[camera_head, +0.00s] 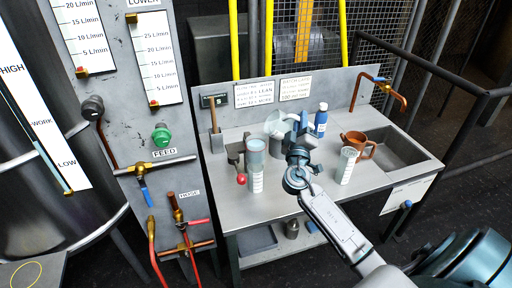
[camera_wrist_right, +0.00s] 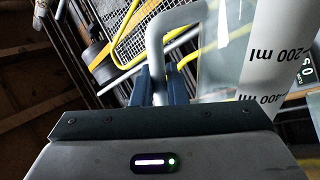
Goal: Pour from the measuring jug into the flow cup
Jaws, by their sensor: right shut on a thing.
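The clear measuring jug (camera_head: 276,124) is at the back middle of the bench, right of the flow cup; how far it tilts or clears the bench is hard to tell. My right gripper (camera_head: 299,127) is shut on its handle. The handle (camera_wrist_right: 155,45) lies between the fingers in the wrist view, with the jug's marked wall (camera_wrist_right: 222,65) to the right. My left gripper is not in view.
A blue bottle (camera_head: 321,120) stands just right of my gripper. A copper tap (camera_head: 390,88) overhangs the sink. The bench front is clear.

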